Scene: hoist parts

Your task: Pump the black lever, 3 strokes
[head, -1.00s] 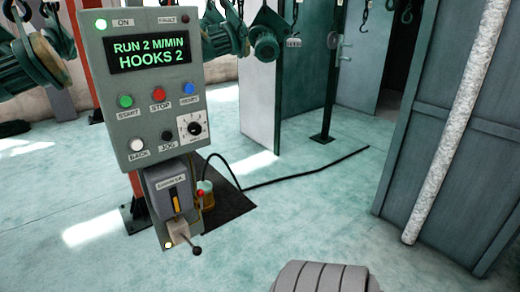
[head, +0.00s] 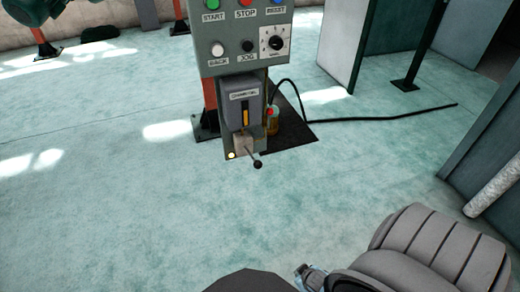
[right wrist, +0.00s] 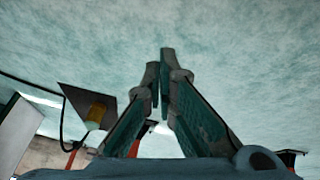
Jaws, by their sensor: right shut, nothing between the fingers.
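The black lever (head: 257,163) is a short rod with a round black knob. It sticks out down and to the right from a pale block (head: 243,145) under the grey pump unit (head: 243,110) on the control post. My right arm shows at the bottom right of the head view, well apart from the lever, with its fingers out of that view. In the right wrist view my right gripper (right wrist: 164,62) is shut and empty, its fingertips together over the floor. The lever cannot be made out in the wrist view. My left gripper is not in view.
The control panel (head: 248,45) with its buttons and dial is above the pump unit. A small amber reservoir (head: 271,122) stands behind on a black mat (head: 295,135), with a black hose (head: 370,118) along the floor. The floor in front is clear.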

